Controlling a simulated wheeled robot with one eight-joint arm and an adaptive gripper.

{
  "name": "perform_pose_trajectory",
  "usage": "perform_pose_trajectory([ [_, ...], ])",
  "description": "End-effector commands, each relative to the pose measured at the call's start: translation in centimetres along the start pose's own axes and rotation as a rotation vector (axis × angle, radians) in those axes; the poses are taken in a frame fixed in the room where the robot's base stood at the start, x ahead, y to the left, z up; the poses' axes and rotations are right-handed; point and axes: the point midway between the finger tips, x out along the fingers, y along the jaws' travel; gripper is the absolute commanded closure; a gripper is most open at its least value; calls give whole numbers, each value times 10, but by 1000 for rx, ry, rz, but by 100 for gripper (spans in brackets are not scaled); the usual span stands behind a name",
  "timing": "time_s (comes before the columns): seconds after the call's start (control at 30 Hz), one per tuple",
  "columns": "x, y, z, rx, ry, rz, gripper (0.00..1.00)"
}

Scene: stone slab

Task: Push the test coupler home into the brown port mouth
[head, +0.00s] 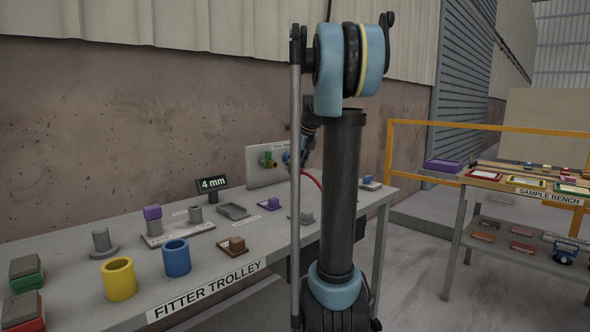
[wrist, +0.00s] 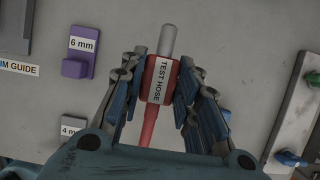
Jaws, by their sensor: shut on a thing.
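The test coupler (wrist: 160,78) is a red body with a white TEST HOSE label and a silver tip. In the wrist view my gripper (wrist: 161,88) is shut on its body, with the tip sticking out past the fingers, touching nothing visible. Its red hose (head: 315,180) shows beside my arm in the head view. The upright port panel (head: 256,178) stands at the trolley's back, with small green and brown fittings (head: 269,162) on its face. The brown mouth is too small to read clearly. My arm hides the gripper and part of the panel in the head view.
A purple 6 mm block (wrist: 78,53) lies left of the coupler in the wrist view. The sample bench (head: 500,184) stands right.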

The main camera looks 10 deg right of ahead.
Motion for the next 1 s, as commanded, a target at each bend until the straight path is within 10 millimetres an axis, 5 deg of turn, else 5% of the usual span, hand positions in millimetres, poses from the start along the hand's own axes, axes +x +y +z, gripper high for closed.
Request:
perform_pose_trajectory([
  [1.0, 22, -2, 52, 1, -1, -1, 98],
])
